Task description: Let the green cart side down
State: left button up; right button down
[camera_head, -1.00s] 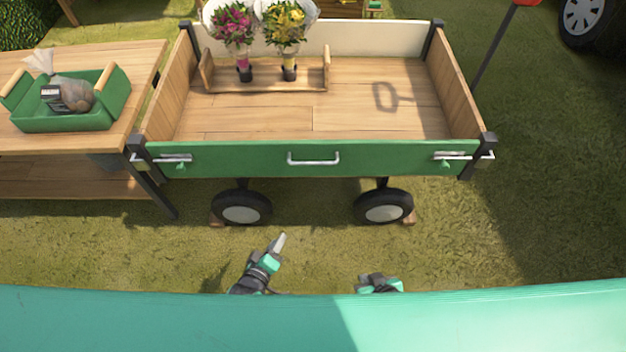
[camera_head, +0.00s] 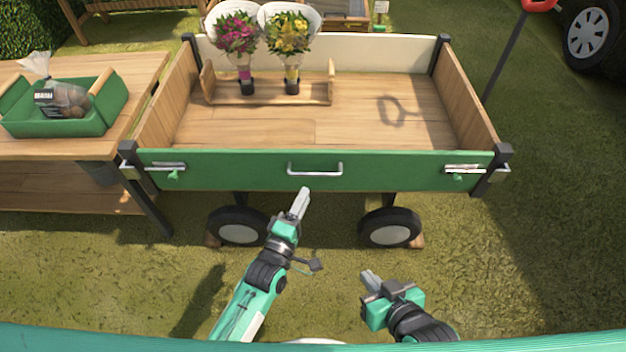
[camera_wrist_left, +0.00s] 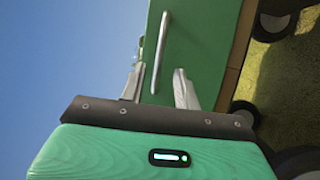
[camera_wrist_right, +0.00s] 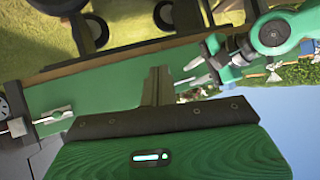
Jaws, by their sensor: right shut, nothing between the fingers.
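The green cart side (camera_head: 390,172) stands upright across the front of the wooden cart, with a silver handle (camera_head: 315,169) at its middle. A silver bolt latch shows at its left end (camera_head: 166,168) and another at its right end (camera_head: 465,170). My left gripper (camera_head: 303,202) is just below and in front of the handle. In the left wrist view its fingers are apart (camera_wrist_left: 157,88), with the handle (camera_wrist_left: 160,52) ahead between them, apparently not gripped. My right gripper (camera_head: 370,279) is low in front of the right wheel, shut and empty; its fingers also show together in the right wrist view (camera_wrist_right: 157,86).
Two flower bouquets stand in a wooden rack (camera_head: 270,92) on the cart bed. A wooden table (camera_head: 120,80) with a green tray (camera_head: 60,122) stands close on the left. Grass is open on the right. Wheels (camera_head: 389,229) sit under the cart.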

aim_at(315, 178)
pick_arm(q)
jog(key=x, duration=0.6)
jog(key=shift+w+b, duration=0.3)
jog(key=shift+w, duration=0.1)
jog(key=shift+d, duration=0.15)
grip_shut()
